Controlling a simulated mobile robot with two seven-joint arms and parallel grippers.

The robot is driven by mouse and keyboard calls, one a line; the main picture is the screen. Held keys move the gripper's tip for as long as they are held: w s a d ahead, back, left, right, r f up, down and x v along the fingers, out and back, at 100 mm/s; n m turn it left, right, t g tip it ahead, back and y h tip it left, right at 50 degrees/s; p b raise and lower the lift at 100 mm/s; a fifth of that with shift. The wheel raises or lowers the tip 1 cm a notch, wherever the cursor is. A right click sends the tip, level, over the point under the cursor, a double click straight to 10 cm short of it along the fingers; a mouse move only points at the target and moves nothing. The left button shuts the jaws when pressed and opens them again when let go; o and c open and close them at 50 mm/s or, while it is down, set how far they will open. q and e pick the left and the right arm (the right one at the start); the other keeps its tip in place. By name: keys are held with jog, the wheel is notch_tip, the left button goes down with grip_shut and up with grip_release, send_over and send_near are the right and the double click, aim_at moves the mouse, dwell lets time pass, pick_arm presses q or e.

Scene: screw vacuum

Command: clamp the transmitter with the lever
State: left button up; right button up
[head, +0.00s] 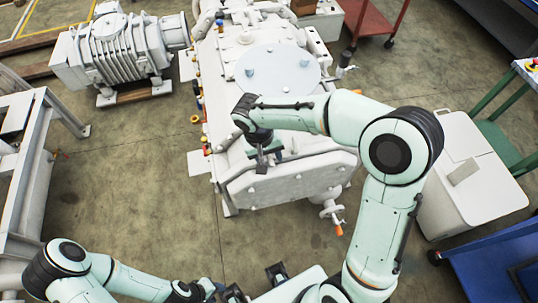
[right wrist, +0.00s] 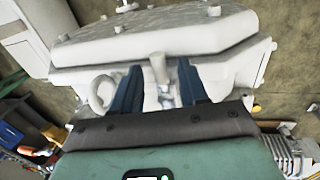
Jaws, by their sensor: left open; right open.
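My right gripper (head: 263,156) is over the front end of the large pale vacuum machine (head: 268,68), just behind its front plate (head: 290,182). In the right wrist view, its two blue fingers (right wrist: 159,68) are apart. A short pale upright peg (right wrist: 158,70), possibly the lever, shows between them; I cannot tell if either finger touches it. A pale ring-shaped part (right wrist: 101,93) is left of the fingers. I cannot pick out the transmitter with certainty. My left gripper (head: 255,284) is open at the bottom edge of the head view, away from the machine.
A ribbed pale motor unit (head: 115,55) stands at the upper left. A white cabinet (head: 475,185) and a blue cart (head: 495,262) are at the right. A pale frame (head: 35,165) is at the left. Floor left of the machine is mostly clear.

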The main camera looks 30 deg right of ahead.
grip_shut()
